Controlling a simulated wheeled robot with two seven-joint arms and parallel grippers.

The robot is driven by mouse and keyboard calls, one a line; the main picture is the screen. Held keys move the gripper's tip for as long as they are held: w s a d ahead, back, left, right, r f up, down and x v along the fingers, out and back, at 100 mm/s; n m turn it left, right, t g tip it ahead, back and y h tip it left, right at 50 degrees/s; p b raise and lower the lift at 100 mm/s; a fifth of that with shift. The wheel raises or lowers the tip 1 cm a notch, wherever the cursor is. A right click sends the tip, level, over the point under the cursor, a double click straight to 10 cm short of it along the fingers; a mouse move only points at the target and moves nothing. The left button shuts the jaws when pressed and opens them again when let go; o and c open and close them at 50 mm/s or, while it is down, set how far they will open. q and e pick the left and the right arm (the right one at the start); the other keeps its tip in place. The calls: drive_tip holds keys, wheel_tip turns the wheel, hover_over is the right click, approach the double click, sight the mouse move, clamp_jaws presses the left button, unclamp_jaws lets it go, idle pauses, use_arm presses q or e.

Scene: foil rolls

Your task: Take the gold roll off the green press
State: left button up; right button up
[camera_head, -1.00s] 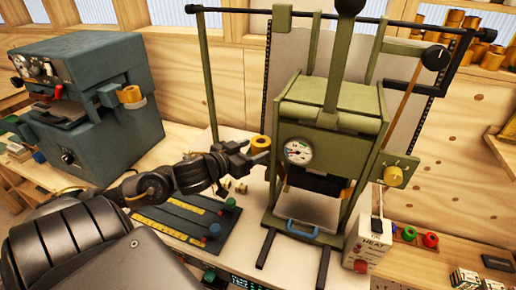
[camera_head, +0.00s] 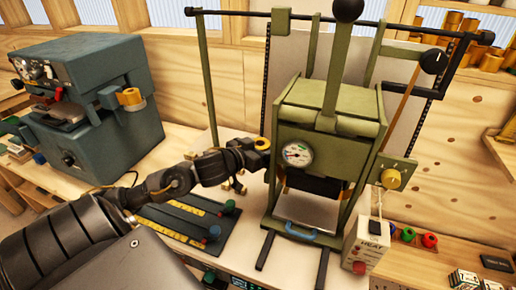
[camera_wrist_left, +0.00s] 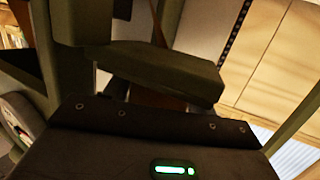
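The green press (camera_head: 330,100) stands right of centre in the head view, with a round gauge (camera_head: 297,153) on its front. The gold roll (camera_head: 262,143) shows at the press's left side, partly covered by my left gripper (camera_head: 252,153). My left gripper is right at the roll and overlaps its lower left part. Its fingertips are too small and dark to tell whether they are closed on it. The left wrist view shows green press parts (camera_wrist_left: 165,68) and the gauge's edge (camera_wrist_left: 18,118); the roll and fingers are hidden there. My right gripper is not in view.
A dark teal machine (camera_head: 90,100) with a gold roll (camera_head: 130,97) stands left. More gold rolls (camera_head: 455,22) stand at the back right.

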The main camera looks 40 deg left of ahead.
sight(261, 140)
use_arm(q)
drive_tip(key=c, duration=0.6)
drive_tip(key=shift+a+r, duration=0.1)
drive_tip(key=shift+s+a+r, duration=0.1)
drive_tip(key=shift+a+r, duration=0.15)
drive_tip(key=shift+r, duration=0.05)
drive_tip(key=shift+c, duration=0.4)
wheel_tip(261, 140, up, 7)
drive_tip(key=shift+a+p, duration=0.1)
drive_tip(key=shift+p, duration=1.15)
drive_tip(key=shift+c, duration=0.4)
drive_tip(key=a, duration=0.1)
drive_tip(key=s+a+f+b, duration=0.1)
drive_tip(key=shift+a, duration=0.35)
drive_tip(key=s+a, duration=0.2)
drive_tip(key=a, duration=0.5)
drive_tip(key=s+a, duration=0.3)
drive_tip(key=a, duration=0.5)
drive_tip(key=shift+s+a, duration=0.2)
drive_tip(key=shift+s, duration=0.05)
